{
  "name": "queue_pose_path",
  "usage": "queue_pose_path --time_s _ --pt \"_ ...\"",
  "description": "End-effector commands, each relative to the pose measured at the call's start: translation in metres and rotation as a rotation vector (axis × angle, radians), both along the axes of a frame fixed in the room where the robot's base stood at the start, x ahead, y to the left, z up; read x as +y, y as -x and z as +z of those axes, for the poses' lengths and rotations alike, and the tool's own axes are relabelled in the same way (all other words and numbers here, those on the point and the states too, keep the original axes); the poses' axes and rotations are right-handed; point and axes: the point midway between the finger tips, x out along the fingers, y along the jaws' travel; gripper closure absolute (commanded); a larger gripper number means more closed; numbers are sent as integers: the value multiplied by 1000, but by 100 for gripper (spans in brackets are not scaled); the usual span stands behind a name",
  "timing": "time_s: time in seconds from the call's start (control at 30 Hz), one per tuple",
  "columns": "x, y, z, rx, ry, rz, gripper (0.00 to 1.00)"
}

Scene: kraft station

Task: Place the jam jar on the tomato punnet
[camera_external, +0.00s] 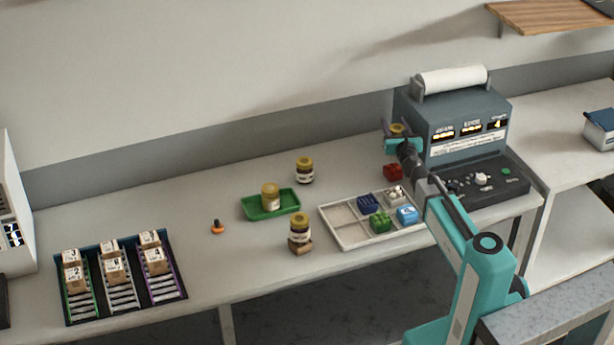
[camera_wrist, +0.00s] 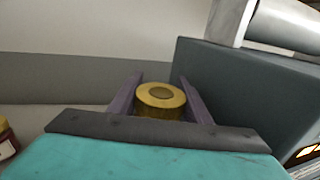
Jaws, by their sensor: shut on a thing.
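My gripper (camera_external: 397,130) is shut on a jar with a gold lid (camera_external: 397,128), held up in front of the grey machine. In the wrist view the gold lid (camera_wrist: 161,96) sits between the two purple fingers of my gripper (camera_wrist: 160,82); the jar's body and label are hidden there, so I cannot confirm it is the jam jar. A small red box (camera_external: 393,172), which looks like the tomato punnet, stands on the bench below my gripper, behind the white tray's upper right corner. Its top shows no jar on it.
The grey machine (camera_external: 455,120) stands close right of my gripper. A white divided tray (camera_external: 345,235) holds several coloured boxes. Other gold-lidded jars stand at the back (camera_external: 305,171), on a green tray (camera_external: 250,211) and on a brown block (camera_external: 300,247). The bench's left middle is mostly clear.

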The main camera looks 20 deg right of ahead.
Motion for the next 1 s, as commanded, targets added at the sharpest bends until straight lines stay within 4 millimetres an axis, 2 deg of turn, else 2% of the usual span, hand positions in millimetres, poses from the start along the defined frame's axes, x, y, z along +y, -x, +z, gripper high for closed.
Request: queue_pose_path --time_s 0.27,0.7,1.0 --pt "0 0 -1 -1 0 0 90" --pt "0 0 -35 -1 1 0 90" --pt "0 0 -39 -1 0 0 90"
